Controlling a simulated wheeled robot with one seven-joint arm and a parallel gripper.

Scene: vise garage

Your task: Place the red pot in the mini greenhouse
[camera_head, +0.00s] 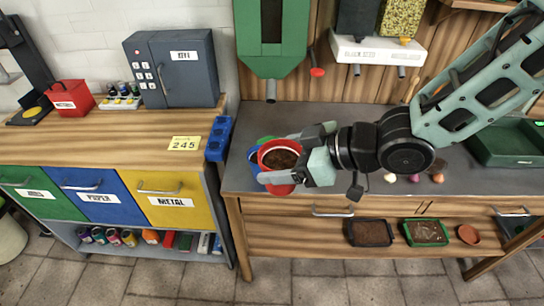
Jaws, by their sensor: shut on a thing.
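The red pot (279,181) is filled with brown soil and sits between the fingers of my gripper (288,172), which is shut on it. My gripper reaches in from the right, at the left end of the grey-topped wooden bench (350,176). I cannot tell whether the pot touches the bench or hangs above it. Blue and green round items show partly behind the pot. No mini greenhouse can be clearly made out; a green tray-like box (506,143) stands at the right end of the bench.
A blue holder (218,138) sits at the edge of the left counter (150,139), beside a yellow 245 card (185,143). Green, blue and yellow bins are below. Small bulbs (414,178) lie on the bench. A green dispenser (273,40) hangs above. Trays (369,232) rest on the lower shelf.

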